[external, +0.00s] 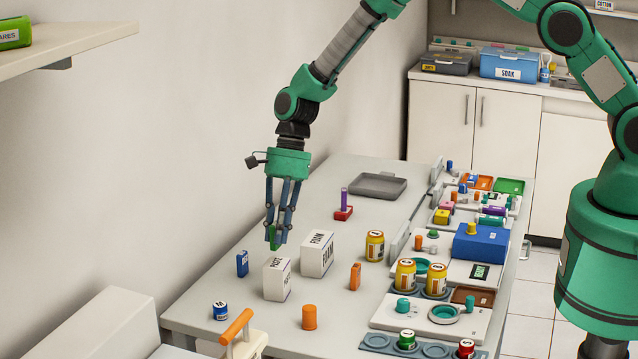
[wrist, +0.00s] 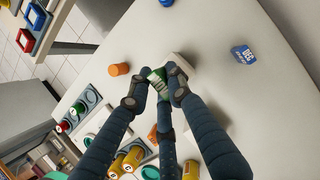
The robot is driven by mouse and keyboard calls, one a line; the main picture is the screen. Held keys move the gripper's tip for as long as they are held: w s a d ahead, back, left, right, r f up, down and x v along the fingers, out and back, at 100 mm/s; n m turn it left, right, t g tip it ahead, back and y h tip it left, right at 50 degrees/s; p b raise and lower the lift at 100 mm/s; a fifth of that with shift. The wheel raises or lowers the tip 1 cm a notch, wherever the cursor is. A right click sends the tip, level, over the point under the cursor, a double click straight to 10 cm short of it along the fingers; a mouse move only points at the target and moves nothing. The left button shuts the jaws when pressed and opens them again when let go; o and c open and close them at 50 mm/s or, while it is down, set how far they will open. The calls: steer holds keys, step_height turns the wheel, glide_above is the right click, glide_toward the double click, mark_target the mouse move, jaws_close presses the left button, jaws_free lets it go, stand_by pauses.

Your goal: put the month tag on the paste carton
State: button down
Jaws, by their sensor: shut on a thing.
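My gripper (external: 276,238) is shut on a small green tag (external: 273,240) and points down. The green tag (wrist: 154,76) also shows between my fingertips (wrist: 155,82) in the wrist view; its print is too small to read. The white paste carton (external: 277,281) stands upright on the table just below my fingertips. In the wrist view part of the carton (wrist: 184,64) shows beside and beneath the tag, partly hidden by my fingers. I cannot tell whether the tag touches the carton.
A white foam carton (external: 317,256) stands close behind, to the right. A blue tag marked DEC (wrist: 242,53) stands apart to the left in the external view (external: 242,263). An orange block (external: 355,276), an orange cylinder (external: 309,317) and a yellow jar (external: 375,246) stand nearby.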

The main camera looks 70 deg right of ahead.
mark_target(277, 249)
stand_by(0.3)
steer(key=shift+f, duration=1.75)
steer(key=c, duration=1.6)
jaws_free()
steer(key=shift+f, duration=0.1)
steer(key=v, duration=1.2)
